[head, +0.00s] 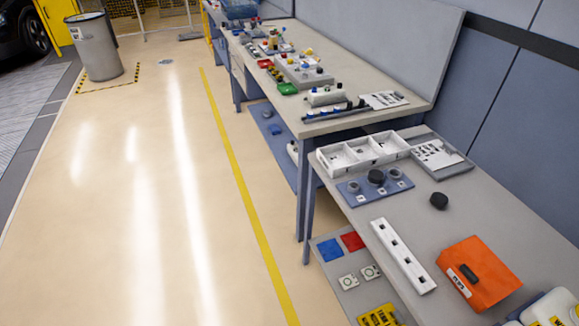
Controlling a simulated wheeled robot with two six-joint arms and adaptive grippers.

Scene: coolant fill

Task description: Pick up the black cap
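A small round black cap-like piece (438,201) lies alone on the near grey table (520,225), in the right part of the head view. Another round black piece (376,177) sits in the middle of a blue-grey plate (360,197), between two grey round pieces. I cannot tell for certain which of the two black pieces is the black cap. Neither of my grippers is in the head view.
A white compartment tray (326,165) stands behind the plate. A white strip with square holes (402,255) and an orange box (480,272) are nearer. A longer bench (345,80) holds several small parts. The floor to the left is open.

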